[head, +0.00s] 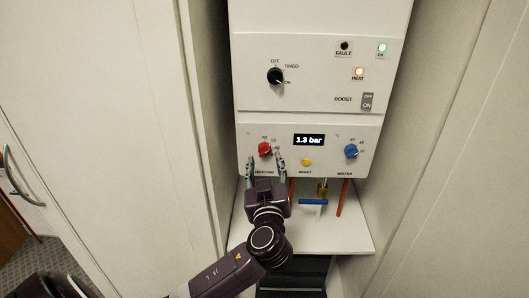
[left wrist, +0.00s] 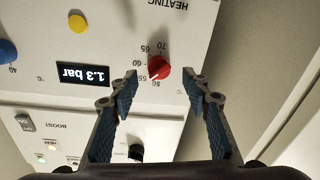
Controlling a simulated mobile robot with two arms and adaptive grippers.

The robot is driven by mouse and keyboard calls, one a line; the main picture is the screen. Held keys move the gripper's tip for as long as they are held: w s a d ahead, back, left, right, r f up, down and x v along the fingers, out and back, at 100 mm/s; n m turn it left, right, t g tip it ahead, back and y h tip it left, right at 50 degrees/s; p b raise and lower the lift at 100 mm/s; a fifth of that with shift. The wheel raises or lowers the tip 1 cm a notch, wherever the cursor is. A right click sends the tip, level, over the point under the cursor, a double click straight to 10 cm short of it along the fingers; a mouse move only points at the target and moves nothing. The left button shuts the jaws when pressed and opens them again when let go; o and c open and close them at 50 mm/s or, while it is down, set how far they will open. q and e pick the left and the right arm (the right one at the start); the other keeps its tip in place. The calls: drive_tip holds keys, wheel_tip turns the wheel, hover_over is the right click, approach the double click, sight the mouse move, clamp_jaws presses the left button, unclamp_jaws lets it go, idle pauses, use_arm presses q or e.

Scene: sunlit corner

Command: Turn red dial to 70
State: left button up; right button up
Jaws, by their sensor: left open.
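The red dial (head: 265,149) is on the lower front panel of the white boiler, above the word HEATING. In the left wrist view, where the panel appears upside down, the red dial (left wrist: 159,68) has a white pointer mark near 50 to 55. Printed numbers run around it up to 70 (left wrist: 163,45). My left gripper (head: 265,159) is open, with its fingers at either side of the dial. In the left wrist view the left gripper (left wrist: 166,77) shows gaps between both fingertips and the dial. My right gripper is not in view.
A display (head: 309,140) reads 1.3 bar, with a yellow RESET button (head: 307,162) below and a blue WATER dial (head: 351,151) to the right. A black knob (head: 275,76) is above. Pipes and a blue-handled valve (head: 313,202) are below. Cabinet walls flank the boiler.

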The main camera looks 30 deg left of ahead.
sight(265, 154)
use_arm(q)
drive_tip(key=shift+p+x, duration=0.4)
drive_tip(key=shift+x, duration=1.45)
drive_tip(key=shift+d, duration=0.1)
drive_tip(key=shift+c, duration=0.7)
drive_tip(key=shift+f, duration=0.1)
drive_tip(key=c, duration=1)
